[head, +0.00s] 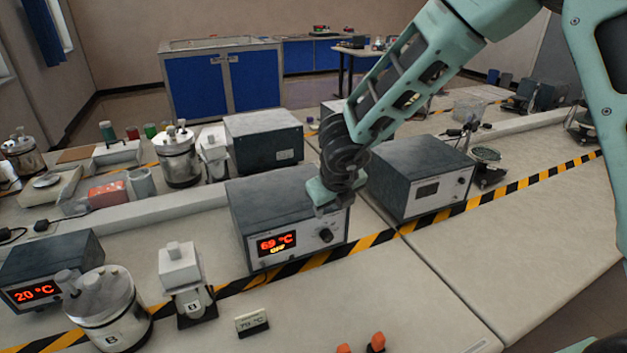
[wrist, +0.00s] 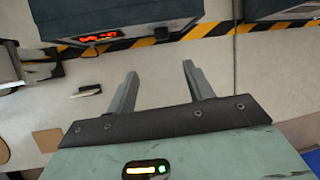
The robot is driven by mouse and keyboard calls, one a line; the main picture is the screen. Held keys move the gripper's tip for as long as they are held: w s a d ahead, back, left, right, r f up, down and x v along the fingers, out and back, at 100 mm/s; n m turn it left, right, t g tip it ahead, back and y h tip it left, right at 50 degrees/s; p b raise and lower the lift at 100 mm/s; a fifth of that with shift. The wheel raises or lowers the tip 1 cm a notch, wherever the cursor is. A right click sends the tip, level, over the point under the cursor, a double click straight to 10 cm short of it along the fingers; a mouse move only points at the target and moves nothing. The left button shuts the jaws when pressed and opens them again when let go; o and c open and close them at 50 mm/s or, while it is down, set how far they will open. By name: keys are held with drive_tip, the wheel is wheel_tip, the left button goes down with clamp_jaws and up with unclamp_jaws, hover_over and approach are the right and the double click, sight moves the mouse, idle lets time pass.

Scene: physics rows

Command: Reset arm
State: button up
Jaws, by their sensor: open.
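My arm reaches in from the upper right in the head view. The end of it (head: 330,195) hangs in front of the grey box with a lit display (head: 290,225) and covers part of that box. The fingers are hard to make out there. In the wrist view my gripper (wrist: 160,82) is open, with two grey fingers well apart. Only pale bench surface shows between them, and nothing is held. The box's lit front also shows in the wrist view (wrist: 110,20), beyond the fingers.
A second grey box (head: 418,180) stands to the right. A box reading 20 °C (head: 40,285), a steel vessel marked B (head: 105,310), a white device (head: 182,275) and a small card (head: 252,323) stand at left front. Striped tape crosses the bench. The bench at right front is clear.

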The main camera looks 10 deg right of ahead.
drive_tip(key=s+a+r+n+y+b, duration=0.1)
drive_tip(key=s+a+r+n+y, duration=0.25)
drive_tip(key=s+a+n, duration=0.45)
drive_tip(key=s+a+r+n+y, duration=0.3)
drive_tip(key=s+a+r+n, duration=0.15)
drive_tip(key=n, duration=0.85)
drive_tip(key=s+d+n+g+h, duration=0.1)
drive_tip(key=s+d+n, duration=0.2)
drive_tip(key=s+n, duration=0.3)
drive_tip(key=s+d+f+n+g+h, duration=0.1)
drive_tip(key=s+d+n+g+h, duration=0.1)
drive_tip(key=s+n, duration=0.4)
drive_tip(key=s+d+f+n+g+h+b, duration=0.1)
drive_tip(key=s+d+n+g+h, duration=0.1)
drive_tip(key=s+d+n, duration=0.2)
drive_tip(key=s+n, duration=0.3)
drive_tip(key=shift+d, duration=0.25)
drive_tip(key=shift+f, duration=0.1)
